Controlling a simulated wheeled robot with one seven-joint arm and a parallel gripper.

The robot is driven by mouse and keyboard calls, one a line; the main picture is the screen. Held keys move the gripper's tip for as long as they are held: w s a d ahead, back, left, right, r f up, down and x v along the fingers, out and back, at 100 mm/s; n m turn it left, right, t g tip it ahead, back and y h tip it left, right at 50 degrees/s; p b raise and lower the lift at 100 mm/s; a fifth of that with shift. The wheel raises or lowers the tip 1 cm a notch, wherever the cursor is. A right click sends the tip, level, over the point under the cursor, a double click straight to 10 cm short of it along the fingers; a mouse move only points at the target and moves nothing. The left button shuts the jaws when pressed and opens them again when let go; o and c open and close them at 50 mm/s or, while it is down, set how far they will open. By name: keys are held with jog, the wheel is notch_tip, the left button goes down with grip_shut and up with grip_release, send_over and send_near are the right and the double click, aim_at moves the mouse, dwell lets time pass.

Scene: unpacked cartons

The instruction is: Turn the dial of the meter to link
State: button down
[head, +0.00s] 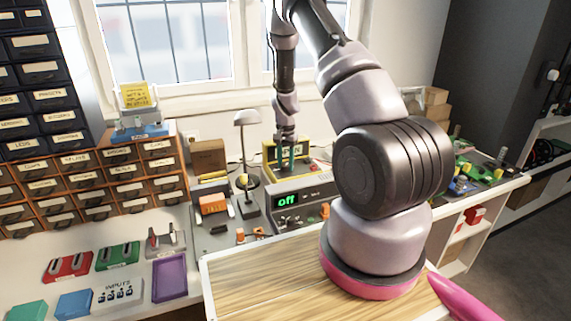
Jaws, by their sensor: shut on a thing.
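The meter (270,147) is a yellow-framed box with a lit yellow-green screen, standing at the back of the bench below the window. My gripper (287,163) reaches down in front of it, its fingers at the meter's face. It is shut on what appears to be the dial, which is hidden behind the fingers. The dial's mark and the words around it are too small to read.
A grey instrument (286,201) showing green "off" stands in front of the meter. A lamp (247,150) and orange box (213,203) are to the left. Drawers (125,170) line the far left. A wooden board (270,275) is bare in front.

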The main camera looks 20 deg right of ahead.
aim_at(285, 165)
jog(key=shift+m, duration=0.6)
jog(key=shift+c, duration=2.3)
grip_release()
notch_tip(285, 165, up, 11)
